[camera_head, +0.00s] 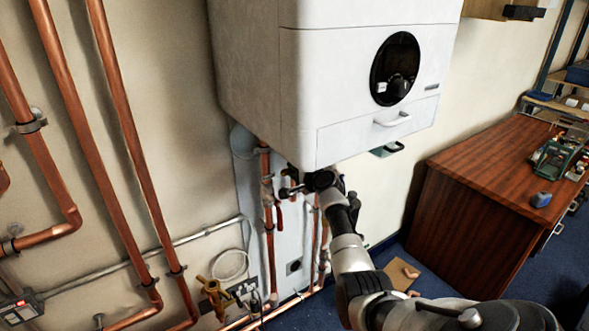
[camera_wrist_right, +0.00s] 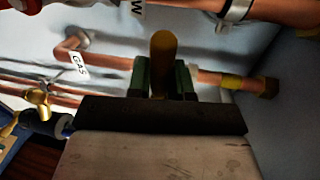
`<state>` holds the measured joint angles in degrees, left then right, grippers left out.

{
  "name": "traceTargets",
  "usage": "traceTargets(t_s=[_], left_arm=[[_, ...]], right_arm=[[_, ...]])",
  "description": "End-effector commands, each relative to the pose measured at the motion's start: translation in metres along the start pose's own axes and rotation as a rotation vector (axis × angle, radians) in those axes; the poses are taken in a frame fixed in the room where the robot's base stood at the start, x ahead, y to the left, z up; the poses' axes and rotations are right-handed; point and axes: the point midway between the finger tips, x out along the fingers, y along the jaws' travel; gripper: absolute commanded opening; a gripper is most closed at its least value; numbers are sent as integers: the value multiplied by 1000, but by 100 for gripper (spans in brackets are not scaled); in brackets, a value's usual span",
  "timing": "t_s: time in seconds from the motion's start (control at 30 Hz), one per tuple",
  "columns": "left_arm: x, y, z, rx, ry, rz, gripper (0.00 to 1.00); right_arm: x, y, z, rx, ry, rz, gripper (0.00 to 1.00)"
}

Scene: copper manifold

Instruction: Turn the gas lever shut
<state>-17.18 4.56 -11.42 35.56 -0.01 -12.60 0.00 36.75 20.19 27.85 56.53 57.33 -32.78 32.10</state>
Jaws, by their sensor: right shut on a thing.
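My right gripper (camera_head: 293,182) reaches in under the white boiler, among the copper pipes. In the right wrist view its two dark green fingers (camera_wrist_right: 164,84) are shut on a yellow lever (camera_wrist_right: 162,48), one on each side, with the lever's rounded end showing beyond them. A copper pipe with a yellow band (camera_wrist_right: 231,82) runs behind the fingers. A white tag reading GAS (camera_wrist_right: 80,65) hangs on the pipework to the left. The lever cannot be made out in the head view. My left gripper is not in view.
The white boiler (camera_head: 350,85) hangs just above my right gripper. Copper pipes (camera_head: 120,120) line the wall at left, with a brass valve (camera_head: 215,292) low down. A red-handled valve (camera_head: 279,215) is close beside the gripper. A wooden desk (camera_head: 490,190) stands at right.

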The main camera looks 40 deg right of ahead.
Motion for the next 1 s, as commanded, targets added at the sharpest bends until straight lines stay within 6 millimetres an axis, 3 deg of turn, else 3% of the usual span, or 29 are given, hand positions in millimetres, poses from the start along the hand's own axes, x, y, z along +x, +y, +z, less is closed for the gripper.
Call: traceTargets(t_s=[0.43, 0.47, 0.6, 1.0], left_arm=[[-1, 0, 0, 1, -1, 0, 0], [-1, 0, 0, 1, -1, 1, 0], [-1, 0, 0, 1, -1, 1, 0], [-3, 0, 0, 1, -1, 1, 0]], right_arm=[[0, -3, 0, 25, -3, -7, 0], [0, -3, 0, 25, -3, -7, 26], [0, -3, 0, 21, -2, -6, 44], [-7, -2, 0, 15, -1, -4, 44]])
